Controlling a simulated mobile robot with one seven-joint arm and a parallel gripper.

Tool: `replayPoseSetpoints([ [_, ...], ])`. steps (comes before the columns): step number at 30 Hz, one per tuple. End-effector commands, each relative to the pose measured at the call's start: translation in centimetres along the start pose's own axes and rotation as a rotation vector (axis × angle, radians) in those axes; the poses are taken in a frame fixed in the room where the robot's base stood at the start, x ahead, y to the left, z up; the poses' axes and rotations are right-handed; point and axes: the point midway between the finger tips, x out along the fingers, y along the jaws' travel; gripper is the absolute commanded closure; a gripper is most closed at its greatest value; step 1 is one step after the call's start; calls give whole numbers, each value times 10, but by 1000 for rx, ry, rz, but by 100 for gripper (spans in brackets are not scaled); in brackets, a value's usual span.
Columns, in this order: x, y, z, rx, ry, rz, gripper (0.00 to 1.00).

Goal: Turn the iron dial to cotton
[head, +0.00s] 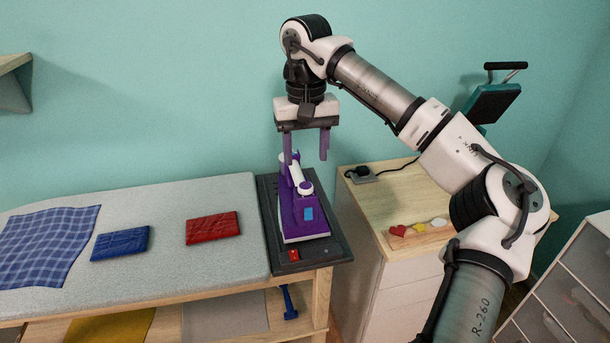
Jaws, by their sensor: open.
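The purple and white iron (299,213) rests on a dark pad (333,248) at the right end of the padded table. A round white and purple part (305,188) sits on top of it near the handle; I cannot tell for sure whether it is the dial. A light blue patch (308,213) is on the iron's near side. No markings such as cotton are readable. My gripper (306,159) points down above the iron, with its two purple fingers apart and nothing held between them. The left finger overlaps the iron's far end in the picture; contact cannot be told.
The grey padded table (170,265) holds a plaid cloth (45,245), a blue folded cloth (120,244) and a red one (212,228). A red switch (293,253) is on the pad's front. A wooden-topped cabinet (395,185) with a plug and small shapes stands right.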

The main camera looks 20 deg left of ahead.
Motion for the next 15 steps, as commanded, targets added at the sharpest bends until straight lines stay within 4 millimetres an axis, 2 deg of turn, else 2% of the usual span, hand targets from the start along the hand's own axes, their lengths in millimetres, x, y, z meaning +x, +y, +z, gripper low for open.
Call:
replayPoseSetpoints([
  [6, 41, -1, 1, -1, -1, -4, 48],
  [10, 58, -1, 0, -1, -1, -4, 48],
  [15, 67, -1, 0, -1, 1, -3, 48],
])
